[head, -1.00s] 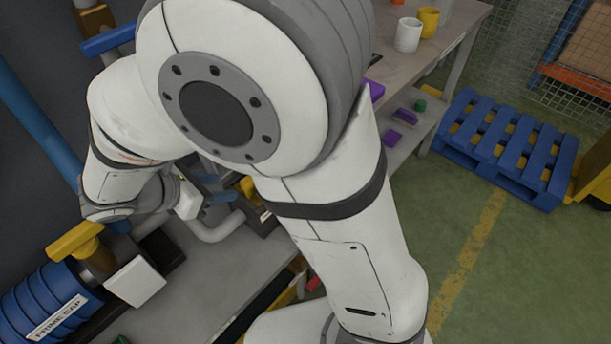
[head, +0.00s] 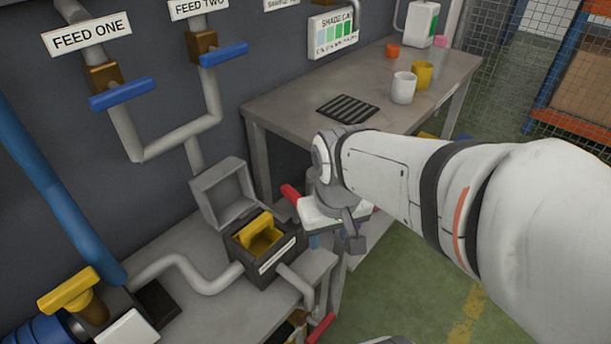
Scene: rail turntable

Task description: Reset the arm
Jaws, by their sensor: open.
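My arm reaches in from the right edge of the head view. My gripper (head: 337,243) hangs at its end, near the middle of the view, to the right of a dark box with a yellow handle. Its jaws are open and no object shows between them. It is small and seen partly from above, so its fingertips are not clear. Part of the lower bench behind it is hidden.
The dark box (head: 245,262) has its grey lid (head: 222,190) raised. Pipes (head: 195,270) run along the bench. Blue valve handles (head: 122,95) (head: 222,54) are on the wall. A white mug (head: 403,88) and yellow mug (head: 422,74) stand on the table (head: 300,115).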

